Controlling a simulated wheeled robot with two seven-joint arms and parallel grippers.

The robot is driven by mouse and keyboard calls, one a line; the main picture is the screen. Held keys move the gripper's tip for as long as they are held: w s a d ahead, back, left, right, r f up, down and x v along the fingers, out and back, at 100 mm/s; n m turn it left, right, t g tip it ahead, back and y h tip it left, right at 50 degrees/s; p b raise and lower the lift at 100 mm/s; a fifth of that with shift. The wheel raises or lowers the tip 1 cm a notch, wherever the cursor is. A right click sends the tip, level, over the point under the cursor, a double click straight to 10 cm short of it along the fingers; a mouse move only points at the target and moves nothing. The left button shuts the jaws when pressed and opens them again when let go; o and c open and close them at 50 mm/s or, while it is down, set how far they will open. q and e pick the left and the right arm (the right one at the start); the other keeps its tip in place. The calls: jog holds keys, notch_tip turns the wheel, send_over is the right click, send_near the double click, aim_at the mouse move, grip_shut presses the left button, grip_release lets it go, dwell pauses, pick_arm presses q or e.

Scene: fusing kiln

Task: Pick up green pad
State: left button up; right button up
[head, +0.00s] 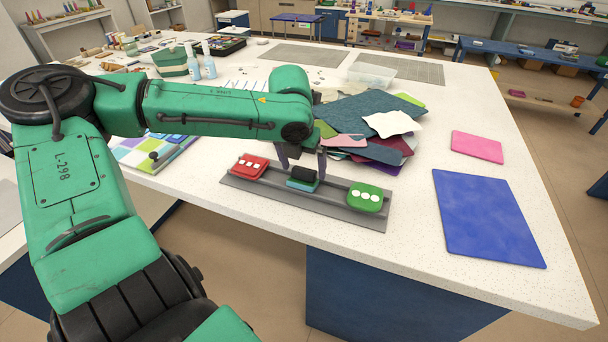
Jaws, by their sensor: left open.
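The green pad (364,206), with white dots on top, sits at the right end of a long grey tray (262,199) on the speckled white table. A red pad (250,168) with white squares sits at the tray's left end. A teal pad with a black top (302,184) sits in the middle. My left gripper (302,165) points down, open, with its fingers over or just behind the middle pad, left of the green pad. I cannot tell its exact height. The green pad is in full view and apart from the gripper. My right gripper is not in view.
A pile of coloured sheets (350,115) lies just behind the tray. A pink sheet (477,147) and a large blue sheet (487,220) lie to the right. Spray bottles (208,68) stand at the back left. The table between the green pad and blue sheet is clear.

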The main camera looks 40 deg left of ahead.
aim_at(303, 172)
pick_arm(q)
jog(key=x, duration=0.3)
jog(key=shift+s, duration=0.2)
jog(key=shift+w+f, duration=0.1)
jog(key=shift+f, duration=0.05)
jog(key=c, duration=1.2)
notch_tip(303, 172, up, 20)
jog(key=p, duration=0.2)
jog(key=shift+p, duration=0.4)
jog(key=shift+c, duration=0.2)
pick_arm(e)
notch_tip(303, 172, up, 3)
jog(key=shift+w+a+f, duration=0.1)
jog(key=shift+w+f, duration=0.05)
